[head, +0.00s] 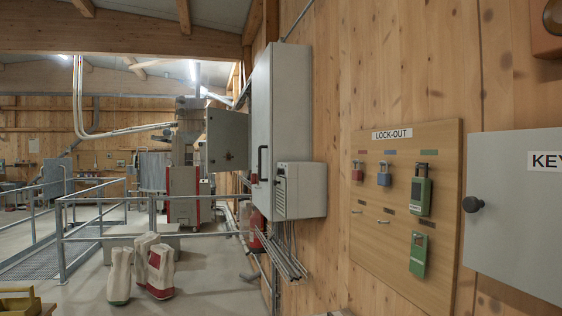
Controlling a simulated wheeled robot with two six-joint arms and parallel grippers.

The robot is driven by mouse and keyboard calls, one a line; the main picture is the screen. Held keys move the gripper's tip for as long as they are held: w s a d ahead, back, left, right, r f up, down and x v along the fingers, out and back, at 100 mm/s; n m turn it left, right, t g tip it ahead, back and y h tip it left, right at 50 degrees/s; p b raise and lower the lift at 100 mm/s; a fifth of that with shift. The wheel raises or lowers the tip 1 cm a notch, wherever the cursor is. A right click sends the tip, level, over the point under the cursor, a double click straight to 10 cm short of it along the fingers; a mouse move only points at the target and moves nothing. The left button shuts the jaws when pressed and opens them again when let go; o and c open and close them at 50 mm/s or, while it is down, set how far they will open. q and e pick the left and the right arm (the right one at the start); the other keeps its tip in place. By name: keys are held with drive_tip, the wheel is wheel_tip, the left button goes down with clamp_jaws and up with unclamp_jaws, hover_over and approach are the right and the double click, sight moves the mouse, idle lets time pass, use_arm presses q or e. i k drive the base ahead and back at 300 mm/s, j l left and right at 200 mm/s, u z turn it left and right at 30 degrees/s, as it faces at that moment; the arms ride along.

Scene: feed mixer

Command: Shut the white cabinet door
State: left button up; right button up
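A pale grey-white cabinet door (520,215) is at the right edge of the head view, marked "KEY". A dark round knob (473,204) is near its left edge. Its right side runs out of the picture, and I cannot tell whether it stands ajar. A tall whitish wall cabinet (292,105) hangs nearer the middle, with a black bar handle (263,163) on its narrow left face. I see no open gap on it. Neither of my grippers shows.
A wooden lock-out board (435,150) with padlocks and green tags hangs between the cabinets. A smaller grey box (302,190) is at the tall cabinet's lower front. Metal railings (150,237) and several sacks (160,271) stand left. Some concrete floor (200,290) is clear.

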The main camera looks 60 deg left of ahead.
sight(227, 131)
drive_tip(key=u, duration=2.15)
drive_tip(key=i+j+u, duration=0.1)
drive_tip(key=i+u, duration=0.15)
drive_tip(key=i, duration=0.5)
drive_tip(key=i+u, duration=0.15)
drive_tip(key=i, duration=1.5)
drive_tip(key=i+z, duration=0.1)
drive_tip(key=i, duration=0.45)
drive_tip(key=i+j+z, duration=0.15)
drive_tip(key=i, duration=0.4)
drive_tip(key=i+j+z, duration=0.1)
drive_tip(key=i, duration=0.45)
